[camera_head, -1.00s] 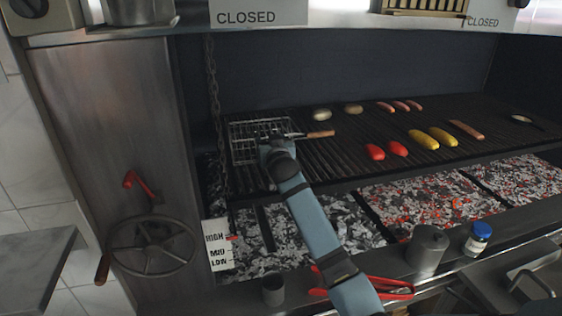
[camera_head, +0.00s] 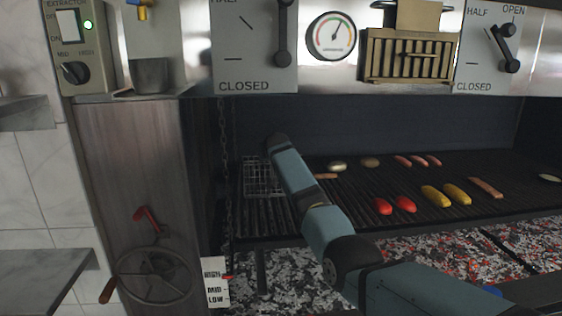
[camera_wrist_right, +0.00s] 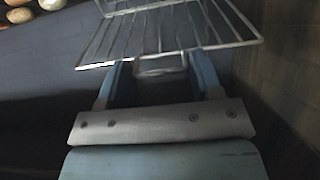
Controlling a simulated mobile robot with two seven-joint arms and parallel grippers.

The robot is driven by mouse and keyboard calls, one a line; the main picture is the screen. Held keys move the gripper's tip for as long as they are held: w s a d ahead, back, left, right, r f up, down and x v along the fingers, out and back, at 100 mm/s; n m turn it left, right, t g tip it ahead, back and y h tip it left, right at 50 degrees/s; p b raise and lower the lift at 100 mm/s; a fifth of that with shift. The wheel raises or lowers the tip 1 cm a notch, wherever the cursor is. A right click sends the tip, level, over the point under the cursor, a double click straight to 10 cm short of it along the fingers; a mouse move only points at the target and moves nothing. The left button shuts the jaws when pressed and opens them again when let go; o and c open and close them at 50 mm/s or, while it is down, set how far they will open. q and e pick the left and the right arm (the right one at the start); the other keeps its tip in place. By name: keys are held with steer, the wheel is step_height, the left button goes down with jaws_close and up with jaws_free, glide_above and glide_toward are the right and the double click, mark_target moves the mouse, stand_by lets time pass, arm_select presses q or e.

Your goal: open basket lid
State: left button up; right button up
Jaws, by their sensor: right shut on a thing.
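The wire grill basket (camera_head: 258,186) lies on the grill grate at its left end, its wooden handle (camera_head: 326,176) pointing right. My right arm covers part of the basket in the head view, and its gripper end is at the basket's far side. In the right wrist view the right gripper (camera_wrist_right: 160,72) is shut on a small wire loop at the edge of the wire lid (camera_wrist_right: 165,38). The lid's grid stretches away from the fingers. Its exact tilt is hard to tell from the head view. My left gripper is not in view.
Red (camera_head: 383,206) and yellow (camera_head: 433,195) vegetables, sausages and round pieces (camera_head: 337,166) lie on the grate right of the basket. A chain (camera_head: 224,150) hangs at the left, beside the steel side panel (camera_head: 150,160). Glowing coals lie below. Dials and levers line the hood above.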

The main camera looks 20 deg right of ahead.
steer(key=shift+w+f+g, duration=0.1)
steer(key=shift+w+g, duration=0.3)
steer(key=shift+w, duration=0.2)
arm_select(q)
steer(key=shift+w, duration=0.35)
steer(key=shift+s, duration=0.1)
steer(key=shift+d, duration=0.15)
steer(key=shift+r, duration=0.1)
